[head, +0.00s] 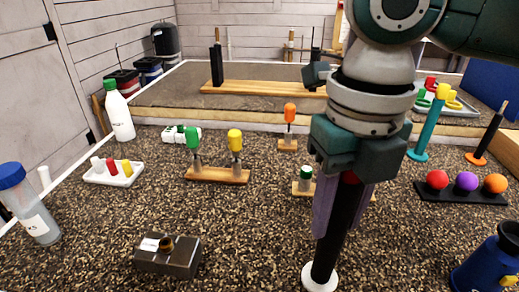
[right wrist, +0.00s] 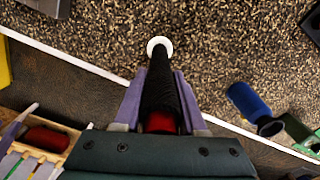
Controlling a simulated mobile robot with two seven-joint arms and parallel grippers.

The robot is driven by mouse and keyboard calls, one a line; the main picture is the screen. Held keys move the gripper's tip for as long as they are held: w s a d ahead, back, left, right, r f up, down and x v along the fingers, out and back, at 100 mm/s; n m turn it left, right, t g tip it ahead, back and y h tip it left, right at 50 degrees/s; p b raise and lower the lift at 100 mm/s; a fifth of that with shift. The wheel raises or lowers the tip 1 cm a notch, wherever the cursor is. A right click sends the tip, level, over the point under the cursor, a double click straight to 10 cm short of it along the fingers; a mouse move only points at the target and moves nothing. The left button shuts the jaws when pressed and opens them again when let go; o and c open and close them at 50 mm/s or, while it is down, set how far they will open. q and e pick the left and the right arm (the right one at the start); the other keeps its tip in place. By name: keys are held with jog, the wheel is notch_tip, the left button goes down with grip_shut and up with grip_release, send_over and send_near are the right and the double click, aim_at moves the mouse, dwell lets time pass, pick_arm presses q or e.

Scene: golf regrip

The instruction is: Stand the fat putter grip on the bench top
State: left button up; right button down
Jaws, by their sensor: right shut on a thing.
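The fat putter grip (head: 326,247) is a thick black tube with a red band near its upper part and a white disc at its lower end. My right gripper (head: 338,215) is shut around it, purple fingers on either side. The grip is close to upright, leaning a little in the head view. It also shows in the right wrist view (right wrist: 160,85), between my fingers. The white end is over the speckled bench top (head: 235,225); I cannot tell whether it touches. My left gripper is not in view.
A dark metal block (head: 168,260) stands left of the grip and a blue container (head: 488,265) to the right. Behind are screwdrivers in a wooden stand (head: 217,175), a rack of coloured balls (head: 462,196) and a teal grip (head: 430,125). Bench around the white end is clear.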

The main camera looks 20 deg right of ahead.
jog(key=shift+c, duration=2.4)
grip_release()
jog(key=shift+f, duration=0.1)
notch_tip(320, 180, up, 12)
jog(key=shift+r+p, duration=0.2)
jog(key=shift+p, duration=0.45)
